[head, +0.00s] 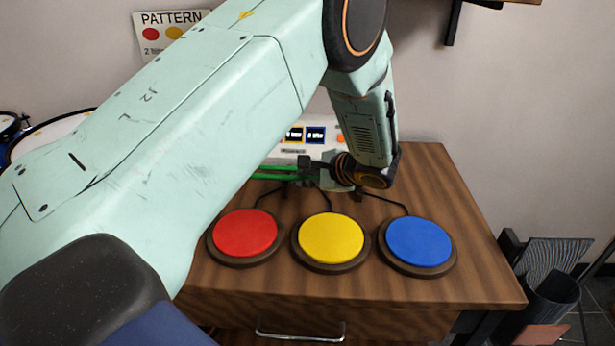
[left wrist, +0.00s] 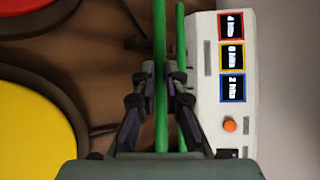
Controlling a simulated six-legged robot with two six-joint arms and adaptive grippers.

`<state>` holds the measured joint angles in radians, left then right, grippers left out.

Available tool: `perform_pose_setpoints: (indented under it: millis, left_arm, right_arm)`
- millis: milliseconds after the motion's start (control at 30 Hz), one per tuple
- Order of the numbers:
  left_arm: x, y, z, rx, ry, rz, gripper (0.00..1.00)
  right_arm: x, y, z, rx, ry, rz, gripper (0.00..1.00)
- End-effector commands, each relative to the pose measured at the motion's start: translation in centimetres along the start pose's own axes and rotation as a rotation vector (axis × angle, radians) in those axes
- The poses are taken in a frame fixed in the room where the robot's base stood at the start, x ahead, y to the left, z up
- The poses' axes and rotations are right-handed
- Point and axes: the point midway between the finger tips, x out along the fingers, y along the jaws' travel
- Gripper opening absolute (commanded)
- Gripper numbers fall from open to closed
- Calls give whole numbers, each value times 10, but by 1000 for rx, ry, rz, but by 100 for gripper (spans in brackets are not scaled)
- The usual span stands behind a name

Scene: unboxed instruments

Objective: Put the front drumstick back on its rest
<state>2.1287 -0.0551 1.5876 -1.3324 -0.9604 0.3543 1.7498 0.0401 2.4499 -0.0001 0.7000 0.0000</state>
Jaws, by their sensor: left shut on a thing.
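My left gripper (head: 302,171) is above the wooden table, behind the coloured pads, and also shows in the left wrist view (left wrist: 163,75). Its fingers are shut on the front green drumstick (left wrist: 161,35), the one nearer the pads. The back green drumstick (left wrist: 181,28) runs beside it, nearly parallel, and passes by the other finger. In the head view the front drumstick (head: 268,177) and back drumstick (head: 275,168) stick out left of the gripper; my arm hides their far ends. My right gripper is not in view.
Red (head: 245,232), yellow (head: 331,238) and blue (head: 419,241) pads stand along the table front, with cables running back. A white console (left wrist: 235,125) with hit-count displays lies behind the sticks. The table's (head: 450,215) right end is clear. A dark bin (head: 552,298) stands right.

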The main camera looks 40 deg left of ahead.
Motion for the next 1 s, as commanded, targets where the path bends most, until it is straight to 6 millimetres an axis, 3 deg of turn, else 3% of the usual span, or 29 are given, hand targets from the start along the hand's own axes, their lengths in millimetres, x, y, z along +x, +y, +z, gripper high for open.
perform_pose_setpoints:
  millis: [1000]
  left_arm:
    - [3,8,-7,0,0,-1,0]
  right_arm:
    - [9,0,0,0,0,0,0]
